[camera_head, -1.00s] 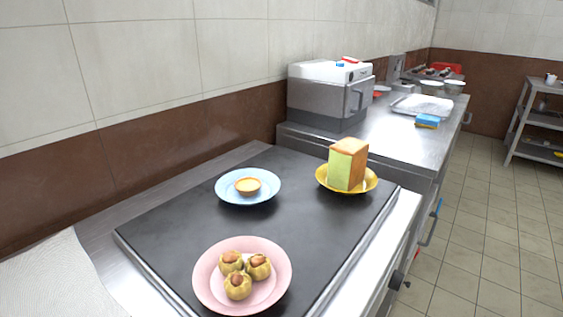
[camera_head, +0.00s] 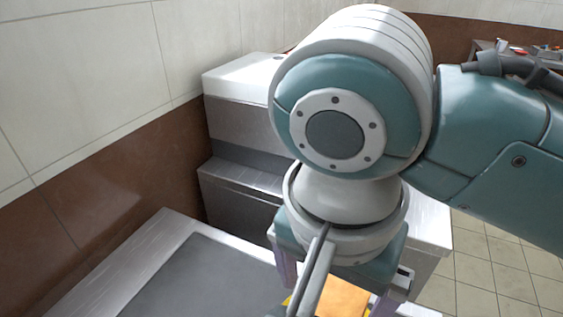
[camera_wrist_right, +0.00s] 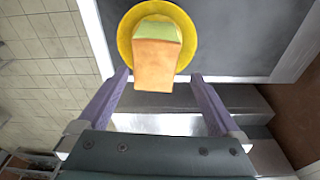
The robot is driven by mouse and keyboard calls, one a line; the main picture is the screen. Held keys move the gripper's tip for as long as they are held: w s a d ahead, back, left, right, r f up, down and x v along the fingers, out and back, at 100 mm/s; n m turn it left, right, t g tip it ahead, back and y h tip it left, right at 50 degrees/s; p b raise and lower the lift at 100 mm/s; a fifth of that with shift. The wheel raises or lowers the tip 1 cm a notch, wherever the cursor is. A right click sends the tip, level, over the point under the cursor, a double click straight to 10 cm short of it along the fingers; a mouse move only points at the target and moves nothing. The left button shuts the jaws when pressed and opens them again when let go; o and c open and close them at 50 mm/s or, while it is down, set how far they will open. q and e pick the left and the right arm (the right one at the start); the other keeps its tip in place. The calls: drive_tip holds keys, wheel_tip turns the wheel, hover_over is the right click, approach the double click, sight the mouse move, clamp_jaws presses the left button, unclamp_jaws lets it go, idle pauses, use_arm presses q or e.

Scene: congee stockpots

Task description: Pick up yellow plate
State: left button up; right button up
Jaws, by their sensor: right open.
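The yellow plate (camera_wrist_right: 127,36) sits on the dark counter mat in the right wrist view. A tall cake block with a green side and an orange-brown face (camera_wrist_right: 157,65) stands on it. In the head view only slivers of the plate show beside the orange cake (camera_head: 343,298) at the bottom edge. My right gripper (camera_wrist_right: 158,78) is open, with its two purple fingers spread on either side of the cake as seen from the wrist. It looks empty, and contact with the plate rim cannot be made out. My left gripper is not in view.
My right arm covers much of the head view. The dark mat (camera_head: 205,285) lies at the lower left, its visible part bare. A white and steel appliance (camera_head: 235,115) stands against the tiled wall behind. Tiled floor lies to the right.

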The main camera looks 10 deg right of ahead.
drive_tip(key=shift+s+d+f, duration=0.1)
drive_tip(key=shift+s+f, duration=0.1)
drive_tip(key=shift+f, duration=1.05)
drive_tip(key=f, duration=0.2)
drive_tip(key=d+f+b, duration=0.1)
drive_tip(key=f, duration=0.1)
drive_tip(key=shift+f, duration=0.25)
drive_tip(key=shift+w+f+b, duration=0.15)
drive_tip(key=shift+f+b, duration=0.15)
drive_tip(key=shift+f, duration=0.1)
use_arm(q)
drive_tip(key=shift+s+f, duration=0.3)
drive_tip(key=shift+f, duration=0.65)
use_arm(e)
drive_tip(key=shift+r, duration=0.1)
drive_tip(key=c, duration=1.5)
